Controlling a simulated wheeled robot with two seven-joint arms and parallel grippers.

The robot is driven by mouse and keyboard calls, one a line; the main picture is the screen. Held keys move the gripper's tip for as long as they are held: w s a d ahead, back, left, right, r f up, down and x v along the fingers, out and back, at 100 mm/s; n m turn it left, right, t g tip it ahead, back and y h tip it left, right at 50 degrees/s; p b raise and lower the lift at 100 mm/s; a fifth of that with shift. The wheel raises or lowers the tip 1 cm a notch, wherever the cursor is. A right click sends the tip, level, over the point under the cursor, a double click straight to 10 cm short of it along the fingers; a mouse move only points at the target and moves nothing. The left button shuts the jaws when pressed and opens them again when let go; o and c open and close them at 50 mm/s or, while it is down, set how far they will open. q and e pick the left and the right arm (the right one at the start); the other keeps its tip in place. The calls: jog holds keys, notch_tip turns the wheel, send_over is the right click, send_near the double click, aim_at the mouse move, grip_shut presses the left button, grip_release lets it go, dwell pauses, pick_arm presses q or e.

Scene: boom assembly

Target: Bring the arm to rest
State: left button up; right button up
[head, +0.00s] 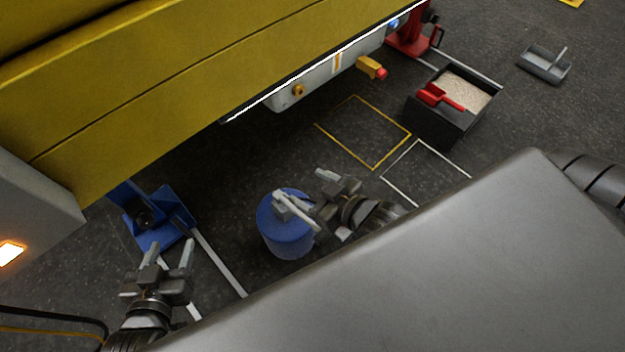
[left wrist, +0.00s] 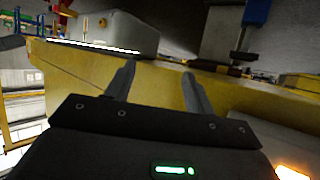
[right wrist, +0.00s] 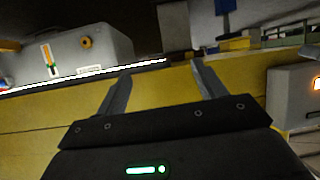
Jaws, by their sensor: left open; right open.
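My left gripper (head: 169,250) is at the lower left of the head view, its two fingers apart and nothing between them. In the left wrist view its spread fingers (left wrist: 158,72) show in front of a yellow beam. My right gripper (head: 305,188) is near the middle of the head view and overlaps a blue drum (head: 286,238); I cannot tell whether they touch. In the right wrist view its fingers (right wrist: 161,72) are apart and empty, with the yellow beam (right wrist: 60,112) behind them. The large yellow boom (head: 190,85) spans the upper left of the head view.
A blue stand (head: 152,236) is beside the left gripper. A grey box (head: 310,82) with a yellow and red fitting (head: 371,68) is under the boom. A black bin (head: 440,126) holds pale grains and a red scoop (head: 436,96). A grey dustpan (head: 545,65) lies at upper right. Yellow and white floor outlines are empty.

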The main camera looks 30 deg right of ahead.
jog(key=shift+s+a+r, duration=0.1)
jog(key=shift+s+r, duration=0.05)
jog(key=shift+r, duration=0.25)
jog(key=shift+f, duration=0.1)
